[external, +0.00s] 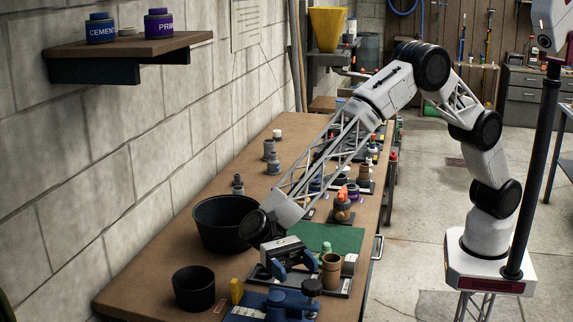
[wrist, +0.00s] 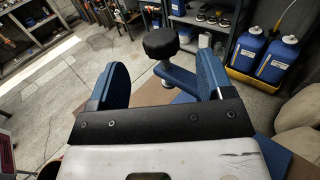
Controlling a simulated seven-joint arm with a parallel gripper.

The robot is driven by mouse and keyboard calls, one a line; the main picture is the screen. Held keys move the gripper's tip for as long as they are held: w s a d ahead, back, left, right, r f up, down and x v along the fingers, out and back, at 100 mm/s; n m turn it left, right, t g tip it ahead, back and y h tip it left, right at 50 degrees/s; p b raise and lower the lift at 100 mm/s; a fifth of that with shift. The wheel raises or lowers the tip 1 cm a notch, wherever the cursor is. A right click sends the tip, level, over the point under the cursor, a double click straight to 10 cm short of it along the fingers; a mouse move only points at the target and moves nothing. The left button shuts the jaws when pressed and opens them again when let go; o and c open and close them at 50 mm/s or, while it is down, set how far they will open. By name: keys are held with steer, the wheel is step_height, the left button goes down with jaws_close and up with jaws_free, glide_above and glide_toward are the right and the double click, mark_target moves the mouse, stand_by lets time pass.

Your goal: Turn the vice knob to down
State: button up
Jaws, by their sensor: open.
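The vice knob (wrist: 160,43) is black and round, on a metal stem above the blue vice (wrist: 186,78). In the wrist view it appears between and beyond my fingertips, with clear gaps on both sides. In the external view the knob (external: 311,285) stands near the bench's front end, on the blue vice (external: 275,300). My gripper (external: 293,267) is open and empty, low over the bench, just behind the knob in the picture. Its two blue fingers frame the knob in the wrist view (wrist: 160,62). No contact shows. The vice's lower part is partly cut off by the external picture's edge.
A large black bucket (external: 223,222) and a smaller black pot (external: 194,288) stand left of my gripper. A yellow block (external: 237,290) is near the vice. A brown cup (external: 331,270) stands close on the right, on a dark tray. A green mat (external: 335,238) lies behind.

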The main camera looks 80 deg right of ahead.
mark_target(312, 284)
steer(key=shift+x, duration=3.55)
steer(key=shift+c, duration=0.2)
steer(key=c, duration=0.9)
steer(key=shift+m+t+y, duration=0.5)
steer(key=shift+t, duration=0.1)
steer(key=m+t+y, duration=0.1)
steer(key=m+t, duration=0.1)
steer(key=t, duration=0.2)
steer(key=m+t+y, duration=0.2)
steer(key=m+t, duration=0.1)
steer(key=shift+s+r+m+t+y, duration=0.1)
steer(key=shift+m+t+y, duration=0.2)
steer(key=shift+t, duration=0.1)
steer(key=shift+r+m+t, duration=0.1)
steer(key=shift+m+t, duration=1.3)
steer(key=shift+t, duration=0.8)
steer(key=shift+m+t, duration=1.4)
steer(key=shift+t, duration=0.8)
steer(key=shift+t+h, duration=0.3)
steer(key=shift+h, duration=0.1)
